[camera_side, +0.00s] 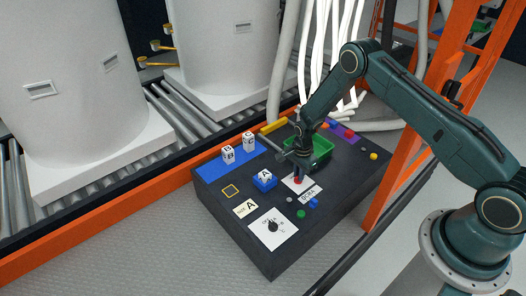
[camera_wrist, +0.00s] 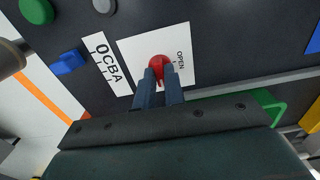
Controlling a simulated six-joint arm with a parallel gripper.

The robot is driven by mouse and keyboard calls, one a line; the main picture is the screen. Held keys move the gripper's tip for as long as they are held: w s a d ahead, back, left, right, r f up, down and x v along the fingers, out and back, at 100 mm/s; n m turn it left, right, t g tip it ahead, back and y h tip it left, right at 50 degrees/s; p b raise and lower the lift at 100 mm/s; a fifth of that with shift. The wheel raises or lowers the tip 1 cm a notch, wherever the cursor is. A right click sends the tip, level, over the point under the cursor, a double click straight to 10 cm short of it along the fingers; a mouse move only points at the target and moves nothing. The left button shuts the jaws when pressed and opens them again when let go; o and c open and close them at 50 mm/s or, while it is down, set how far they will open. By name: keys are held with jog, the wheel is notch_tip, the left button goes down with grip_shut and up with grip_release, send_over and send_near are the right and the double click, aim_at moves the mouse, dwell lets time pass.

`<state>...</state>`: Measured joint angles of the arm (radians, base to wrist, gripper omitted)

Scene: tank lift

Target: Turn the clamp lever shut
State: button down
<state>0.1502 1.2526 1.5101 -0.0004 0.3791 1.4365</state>
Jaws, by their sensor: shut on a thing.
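The red clamp lever (camera_wrist: 159,66) stands on a white plate marked OPEN (camera_wrist: 183,38) in the wrist view. My gripper (camera_wrist: 161,78) has its two dark fingers on either side of the lever, touching it as far as I can see. In the side view my gripper (camera_side: 298,173) reaches down to the panel, and a small bit of the red lever (camera_side: 297,181) shows at its tips over the white plate (camera_side: 304,188). The fingers hide the lower part of the lever, so its exact angle is hard to tell.
A label strip (camera_wrist: 107,64), a blue piece (camera_wrist: 69,62) and a green button (camera_wrist: 37,10) sit beside the plate. The green tray (camera_side: 324,155) lies close behind my gripper. Lettered blocks (camera_side: 228,154) stand at left, a dial plate (camera_side: 285,238) in front. White tanks (camera_side: 65,75) stand behind.

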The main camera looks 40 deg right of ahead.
jog(key=c, duration=1.5)
grip_release()
jog(key=shift+r, duration=0.15)
jog(key=shift+r, duration=6.8)
